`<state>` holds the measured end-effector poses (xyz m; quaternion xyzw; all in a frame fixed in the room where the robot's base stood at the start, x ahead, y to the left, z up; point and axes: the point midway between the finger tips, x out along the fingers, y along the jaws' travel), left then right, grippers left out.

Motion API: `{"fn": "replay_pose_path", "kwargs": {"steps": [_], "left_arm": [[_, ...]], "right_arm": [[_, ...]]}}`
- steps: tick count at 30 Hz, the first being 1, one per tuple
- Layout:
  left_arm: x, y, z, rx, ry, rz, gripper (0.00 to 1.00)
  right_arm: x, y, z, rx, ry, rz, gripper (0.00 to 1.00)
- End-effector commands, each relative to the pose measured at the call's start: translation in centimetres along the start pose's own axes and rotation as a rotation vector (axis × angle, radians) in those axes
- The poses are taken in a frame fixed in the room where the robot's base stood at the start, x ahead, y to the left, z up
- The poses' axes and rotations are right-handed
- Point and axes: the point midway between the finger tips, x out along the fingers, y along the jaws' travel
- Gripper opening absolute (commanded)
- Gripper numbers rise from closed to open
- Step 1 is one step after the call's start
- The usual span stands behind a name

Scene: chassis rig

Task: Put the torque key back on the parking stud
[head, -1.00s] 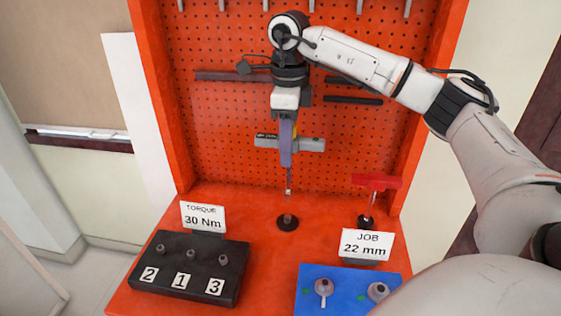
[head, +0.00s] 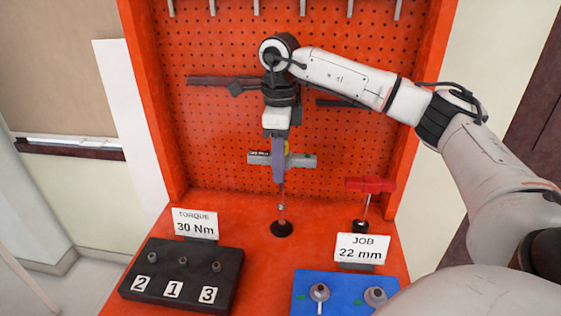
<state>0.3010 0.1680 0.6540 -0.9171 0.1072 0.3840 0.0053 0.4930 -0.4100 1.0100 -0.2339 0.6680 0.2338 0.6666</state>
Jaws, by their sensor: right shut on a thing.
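My right gripper (head: 279,172) points down over the bench, with its purple fingers shut on the torque key. The torque key (head: 301,160) is grey with a level handle and a thin shaft hanging down, roughly upright. The parking stud (head: 281,229), a short metal post on a round black base, stands right below the shaft. The shaft's lower end lines up with the top of the post; I cannot tell whether they touch. The fingers hide the middle of the key. My left gripper is not in view.
A TORQUE 30 Nm card (head: 195,223) and a black numbered block (head: 181,275) are at left. A blue tray (head: 342,291) with sockets is front right.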

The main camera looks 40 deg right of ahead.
Motion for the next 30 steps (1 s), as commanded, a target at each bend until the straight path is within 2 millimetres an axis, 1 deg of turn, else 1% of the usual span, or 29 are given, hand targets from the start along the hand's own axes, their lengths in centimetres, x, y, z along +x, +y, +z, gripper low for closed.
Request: {"fn": "replay_pose_path", "kwargs": {"steps": [16, 30], "left_arm": [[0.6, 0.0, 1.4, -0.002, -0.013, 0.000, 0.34], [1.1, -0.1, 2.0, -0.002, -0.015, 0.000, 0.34]], "right_arm": [[1.7, 0.0, 0.0, 0.000, -0.002, -0.001, 0.00], [3.1, 0.0, 0.0, 0.000, -0.001, 0.000, 0.00]]}}
